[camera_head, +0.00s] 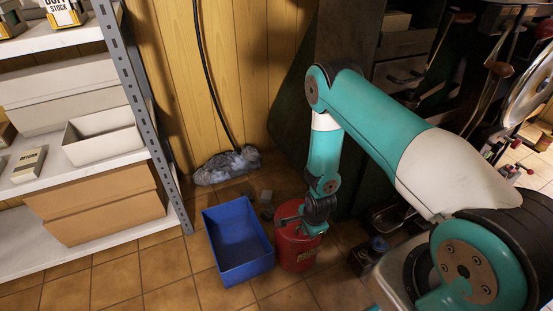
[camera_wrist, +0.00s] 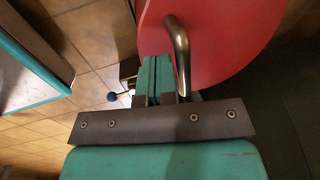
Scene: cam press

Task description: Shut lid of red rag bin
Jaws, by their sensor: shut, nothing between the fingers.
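The red rag bin (camera_head: 297,252) stands on the tiled floor, just right of a blue crate. My arm reaches down over its top, and my gripper (camera_wrist: 162,62) hides part of the rim and lid there. In the wrist view the round red lid (camera_wrist: 245,35) fills the upper right, with a curved metal handle (camera_wrist: 180,48). My gripper is shut and empty, its fingertips close beside the handle. I cannot tell whether they touch it, nor how far the lid is tilted.
The blue crate (camera_head: 237,268) is open and stands directly left of the bin. A grey rag heap (camera_head: 227,166) lies by the wood-panelled wall. A metal shelf unit (camera_head: 145,100) stands at left. Dark machinery (camera_head: 400,45) is behind my arm. Bare tiles lie in front.

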